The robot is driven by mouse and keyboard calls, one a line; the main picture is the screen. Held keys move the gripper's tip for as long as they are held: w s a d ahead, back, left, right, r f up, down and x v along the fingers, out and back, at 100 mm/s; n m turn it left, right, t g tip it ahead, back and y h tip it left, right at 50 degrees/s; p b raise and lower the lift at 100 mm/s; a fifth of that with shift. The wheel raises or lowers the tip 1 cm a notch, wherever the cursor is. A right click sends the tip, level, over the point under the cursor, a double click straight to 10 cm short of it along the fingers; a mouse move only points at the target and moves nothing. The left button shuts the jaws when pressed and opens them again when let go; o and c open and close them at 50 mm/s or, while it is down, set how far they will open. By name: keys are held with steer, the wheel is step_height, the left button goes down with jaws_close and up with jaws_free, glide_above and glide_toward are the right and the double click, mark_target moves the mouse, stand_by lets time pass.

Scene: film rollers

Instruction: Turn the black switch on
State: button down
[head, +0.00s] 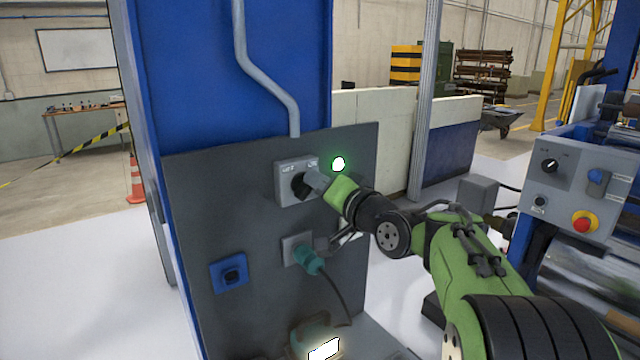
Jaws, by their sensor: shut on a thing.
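The black switch (299,186) is a dark knob on a small grey box (284,172) with lettering along its top, mounted on the dark grey panel (220,200). My gripper (308,184) reaches in from the right and is shut on the knob. The gripper hides part of the knob and the right part of the box, so the knob's exact angle is hard to tell. A round light (338,164) glows green-white on the panel, just right of the box.
Below the switch, a teal plug (308,259) with a black cable sits in a grey socket. A blue socket (230,272) is at lower left. A lit lamp (324,349) is at the bottom. A machine with a control box (572,185) stands at right.

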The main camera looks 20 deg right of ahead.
steer(key=c, duration=1)
jaws_free()
steer(key=shift+c, duration=0.2)
steer(key=shift+s, duration=0.1)
steer(key=b+v, duration=0.1)
steer(key=v, duration=1.4)
steer(key=shift+s+b, duration=0.25)
steer(key=shift+b, duration=0.15)
steer(key=shift+d, duration=0.15)
steer(key=s+a+f+n+g+h+p, duration=0.3)
steer(key=s+a+f+n+g+p, duration=0.2)
steer(key=s+a+f+g, duration=0.45)
steer(key=s+d+f+g+h, duration=0.2)
steer(key=s+f, duration=0.4)
steer(key=s, duration=0.4)
steer(key=shift+s+n+h+p, duration=0.2)
steer(key=shift+n+h+p, duration=0.1)
steer(key=shift+p, duration=0.1)
